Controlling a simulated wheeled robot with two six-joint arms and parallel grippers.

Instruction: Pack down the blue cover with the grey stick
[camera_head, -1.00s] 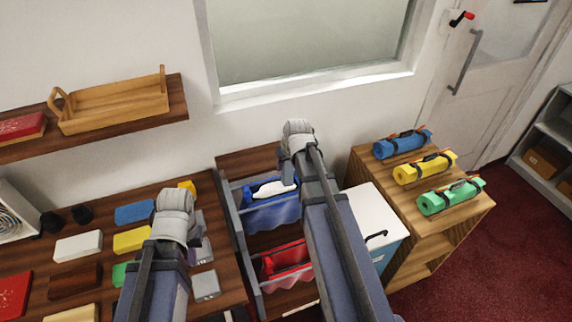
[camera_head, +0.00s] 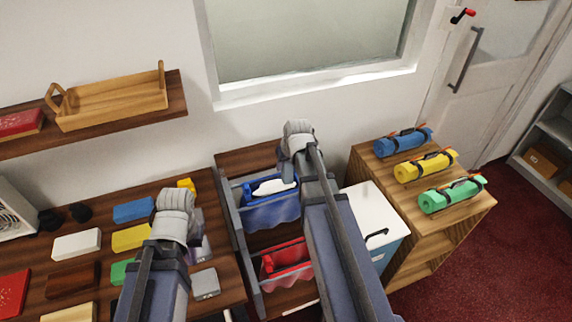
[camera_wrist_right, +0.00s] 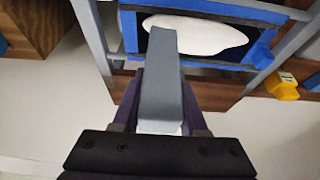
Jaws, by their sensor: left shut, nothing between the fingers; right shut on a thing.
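The blue cover (camera_head: 285,209) hangs with a wavy lower edge in the upper part of the open rack, and a white rounded thing (camera_head: 273,187) lies on top. In the right wrist view a blue frame (camera_wrist_right: 130,33) surrounds dark cloth and the white thing (camera_wrist_right: 205,36). My right gripper (camera_wrist_right: 160,122) is shut on the grey stick (camera_wrist_right: 167,85), whose far end overlaps the frame's near edge and the white thing; I cannot tell whether it touches. In the head view the stick is hidden by my right arm. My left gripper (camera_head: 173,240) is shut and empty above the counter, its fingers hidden.
A red cover (camera_head: 290,254) hangs lower in the rack. The counter at left holds several coloured blocks, such as a blue one (camera_head: 133,209). A white-topped box (camera_head: 366,212) and a cabinet with blue, yellow and green rolls (camera_head: 424,165) stand right of the rack.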

